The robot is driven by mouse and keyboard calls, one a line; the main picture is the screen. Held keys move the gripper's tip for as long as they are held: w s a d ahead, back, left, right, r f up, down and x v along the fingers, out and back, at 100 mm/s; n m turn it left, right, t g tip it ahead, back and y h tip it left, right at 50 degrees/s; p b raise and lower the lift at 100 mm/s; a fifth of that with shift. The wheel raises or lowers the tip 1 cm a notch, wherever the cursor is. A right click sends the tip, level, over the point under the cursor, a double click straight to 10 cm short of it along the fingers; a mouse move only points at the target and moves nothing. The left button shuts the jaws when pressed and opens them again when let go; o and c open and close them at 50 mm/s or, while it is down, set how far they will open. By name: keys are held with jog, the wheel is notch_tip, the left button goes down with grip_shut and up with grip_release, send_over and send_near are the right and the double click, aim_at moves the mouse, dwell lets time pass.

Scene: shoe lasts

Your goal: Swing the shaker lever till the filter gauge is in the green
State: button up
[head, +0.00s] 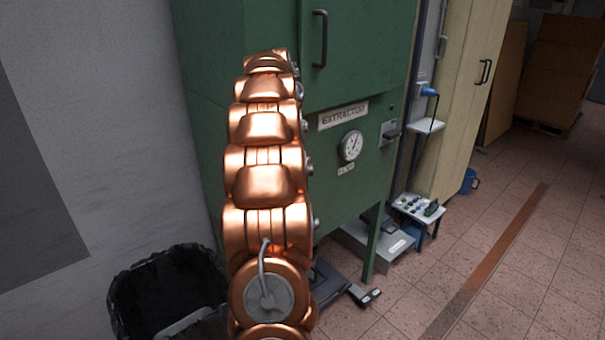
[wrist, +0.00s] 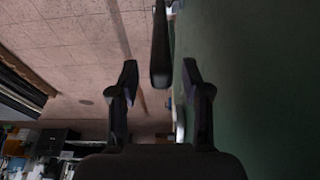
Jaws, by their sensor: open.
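The green extractor cabinet (head: 350,205) carries a round white filter gauge (head: 351,146) under its "EXTRACTOR" label. The gauge's needle and any green band are too small to read. In the wrist view my gripper (wrist: 161,78) is open, with its two dark fingers apart. A dark bar (wrist: 160,45) comes down from the top of that view, and its end shows between the fingertips, clear of both. It looks like the shaker lever, but I cannot be sure. The green cabinet side (wrist: 255,80) is right of the fingers. In the head view my copper arm hides the gripper.
A door handle (head: 320,38) is above the gauge, and a small switch box (head: 389,133) is right of it. A black-lined bin (head: 170,290) stands at lower left. A low table (head: 418,208) with small items and a cream cabinet (head: 462,90) are to the right. Tiled floor is open at right.

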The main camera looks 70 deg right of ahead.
jog(key=shift+v, duration=3.35)
jog(key=shift+c, duration=0.3)
